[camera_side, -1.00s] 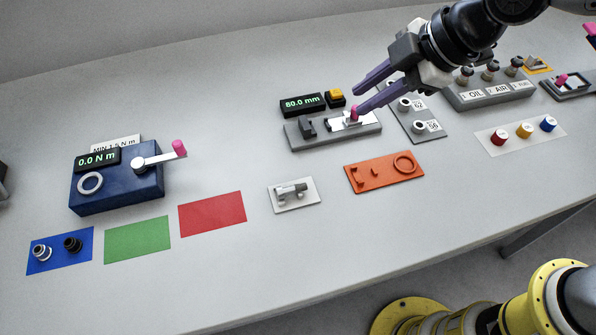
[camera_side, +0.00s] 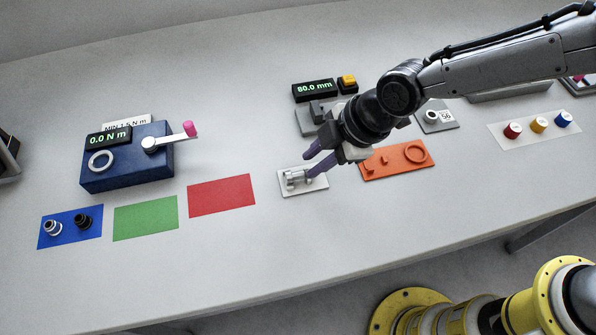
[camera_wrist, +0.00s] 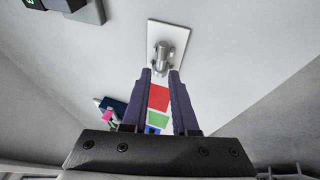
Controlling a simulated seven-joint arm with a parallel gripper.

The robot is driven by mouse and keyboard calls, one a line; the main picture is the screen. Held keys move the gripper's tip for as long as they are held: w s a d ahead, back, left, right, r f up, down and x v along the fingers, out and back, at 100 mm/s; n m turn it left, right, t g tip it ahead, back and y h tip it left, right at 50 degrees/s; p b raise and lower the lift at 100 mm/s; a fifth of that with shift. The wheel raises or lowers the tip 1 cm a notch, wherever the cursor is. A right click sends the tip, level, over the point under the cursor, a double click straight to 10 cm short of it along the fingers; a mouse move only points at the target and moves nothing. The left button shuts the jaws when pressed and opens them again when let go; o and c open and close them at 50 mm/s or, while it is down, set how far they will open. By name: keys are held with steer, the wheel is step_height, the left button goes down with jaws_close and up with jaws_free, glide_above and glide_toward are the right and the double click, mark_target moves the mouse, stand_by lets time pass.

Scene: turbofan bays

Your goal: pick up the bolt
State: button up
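The bolt (camera_side: 293,178) is a small silver-grey piece lying in a holder on a white plate (camera_side: 316,187) near the middle of the table. In the wrist view the bolt (camera_wrist: 162,56) lies just beyond the fingertips, roughly centred between them. My gripper (camera_side: 314,160) has purple fingers and hangs low over the right side of the white plate. In the wrist view my gripper (camera_wrist: 161,74) is open, with nothing between its fingers. Whether a finger touches the bolt or the plate cannot be told.
An orange tray (camera_side: 372,174) with cutouts is right of the plate, partly under my gripper. A red mat (camera_side: 222,195) and a green mat (camera_side: 146,217) lie to the left. A blue box with a pink-ended lever (camera_side: 127,160) stands farther left. The table front is clear.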

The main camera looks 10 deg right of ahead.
mark_target(301, 173)
steer(key=shift+x, duration=2.35)
steer(key=shift+s+d, duration=0.1)
jaws_close()
